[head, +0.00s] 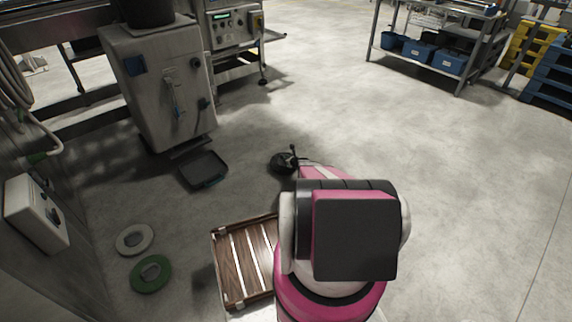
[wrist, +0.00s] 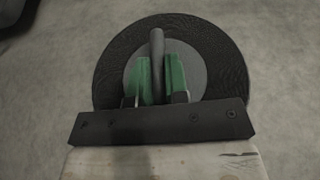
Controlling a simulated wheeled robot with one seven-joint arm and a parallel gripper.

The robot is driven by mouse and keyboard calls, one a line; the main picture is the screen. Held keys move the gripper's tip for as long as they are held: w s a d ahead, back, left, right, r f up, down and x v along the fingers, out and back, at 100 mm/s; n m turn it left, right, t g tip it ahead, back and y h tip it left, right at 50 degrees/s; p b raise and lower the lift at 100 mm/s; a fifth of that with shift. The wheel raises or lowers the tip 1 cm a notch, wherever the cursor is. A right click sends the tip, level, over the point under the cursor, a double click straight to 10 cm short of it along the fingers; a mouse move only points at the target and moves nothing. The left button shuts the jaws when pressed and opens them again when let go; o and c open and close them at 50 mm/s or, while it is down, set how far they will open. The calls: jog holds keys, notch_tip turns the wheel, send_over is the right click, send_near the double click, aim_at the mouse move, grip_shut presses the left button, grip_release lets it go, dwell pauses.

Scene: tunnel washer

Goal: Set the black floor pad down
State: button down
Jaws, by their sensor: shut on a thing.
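The black floor pad (wrist: 118,62) is a dark ribbed disc with a grey round centre and an upright grey post in the wrist view. My gripper (wrist: 158,78) has its two green-padded fingers shut on that post. In the head view a small dark shape (head: 283,163) beyond the end of my pink arm seems to be the pad, partly hidden by my gripper. I cannot tell whether the pad touches the floor.
A white ring-shaped pad (head: 122,243) and a green one (head: 138,284) lie on the floor at left. A slatted wooden crate (head: 229,268) is beside my arm. A dark shallow tray (head: 203,168) lies before a grey cabinet (head: 150,85). Floor at right is clear.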

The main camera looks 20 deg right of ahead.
jog(key=shift+f, duration=1.75)
jog(key=shift+f, duration=0.1)
jog(key=c, duration=1.1)
grip_release()
